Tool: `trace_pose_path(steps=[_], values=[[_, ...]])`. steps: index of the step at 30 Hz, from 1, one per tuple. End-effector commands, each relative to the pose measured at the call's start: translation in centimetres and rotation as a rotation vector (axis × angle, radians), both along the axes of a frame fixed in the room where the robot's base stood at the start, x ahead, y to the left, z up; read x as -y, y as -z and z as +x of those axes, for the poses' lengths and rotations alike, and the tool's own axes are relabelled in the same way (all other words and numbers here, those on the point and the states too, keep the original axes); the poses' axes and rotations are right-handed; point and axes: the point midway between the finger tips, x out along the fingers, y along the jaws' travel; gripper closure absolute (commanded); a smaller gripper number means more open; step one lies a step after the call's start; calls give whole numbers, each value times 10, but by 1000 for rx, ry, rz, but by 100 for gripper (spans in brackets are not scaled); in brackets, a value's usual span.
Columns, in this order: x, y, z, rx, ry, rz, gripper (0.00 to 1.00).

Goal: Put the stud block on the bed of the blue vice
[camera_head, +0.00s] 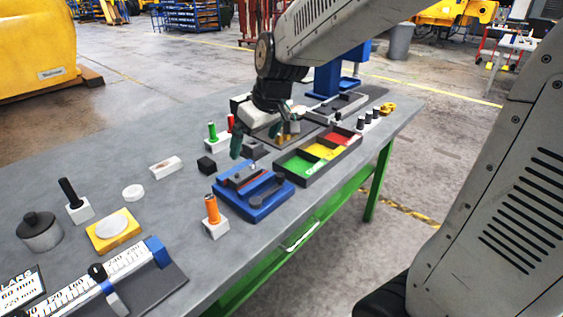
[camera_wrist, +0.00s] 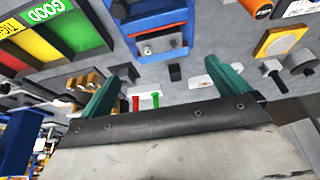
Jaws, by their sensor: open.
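The blue vice (camera_head: 252,194) stands on the grey bench, with its grey bed and a red part between the jaws; it also shows at the top of the wrist view (camera_wrist: 160,22). My gripper (camera_head: 256,139) is open and empty above the bench, behind the vice in the head view. In the wrist view its two green fingers (camera_wrist: 169,70) are spread apart. A part with brass upright studs (camera_head: 289,128), perhaps the stud block, is beside the gripper and partly hidden by it. It shows left of the fingers in the wrist view (camera_wrist: 92,78).
A three-colour sorting tray (camera_head: 318,153) lies right of the vice. Green and red pegs (camera_head: 212,131) stand left of the gripper. A black cube (camera_head: 206,165), white slotted block (camera_head: 166,167) and orange-peg block (camera_head: 214,220) are near the vice.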

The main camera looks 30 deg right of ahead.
Motion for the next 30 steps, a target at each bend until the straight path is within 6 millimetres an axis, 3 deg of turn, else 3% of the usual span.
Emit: trace_pose_path(steps=[2,5,12,15,18,22,30], values=[[0,-3,-6,-4,5,1,0],[0,-11,-32,-29,25,4,0],[5,-27,-154,-157,154,-5,0],[9,-25,-199,-208,216,-20,0],[13,-21,-231,-243,268,-33,0],[15,-18,-253,-268,306,-45,0],[16,-17,-257,-277,316,-48,0]])
